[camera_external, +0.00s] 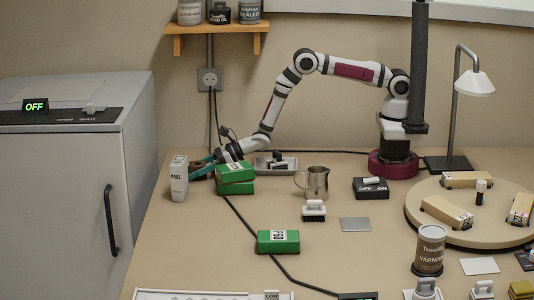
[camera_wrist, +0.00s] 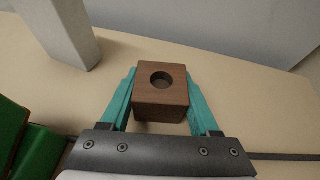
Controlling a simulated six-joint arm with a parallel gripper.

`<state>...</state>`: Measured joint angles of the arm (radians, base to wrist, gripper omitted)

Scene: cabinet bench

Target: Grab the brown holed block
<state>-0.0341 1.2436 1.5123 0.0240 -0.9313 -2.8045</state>
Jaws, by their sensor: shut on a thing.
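The brown holed block (camera_wrist: 160,103) is a wooden cube with a round hole in its top face. In the wrist view it sits between the two teal fingers of my gripper (camera_wrist: 161,100), which are shut on its left and right sides. In the external view my gripper (camera_external: 203,166) is low at the back left of the bench, between the white box and the green blocks.
A white box (camera_external: 179,178) stands just left of my gripper. Stacked green blocks (camera_external: 236,186) are close on its right. A metal tray (camera_external: 276,163), a steel pitcher (camera_external: 316,183) and another green block (camera_external: 278,241) are farther right.

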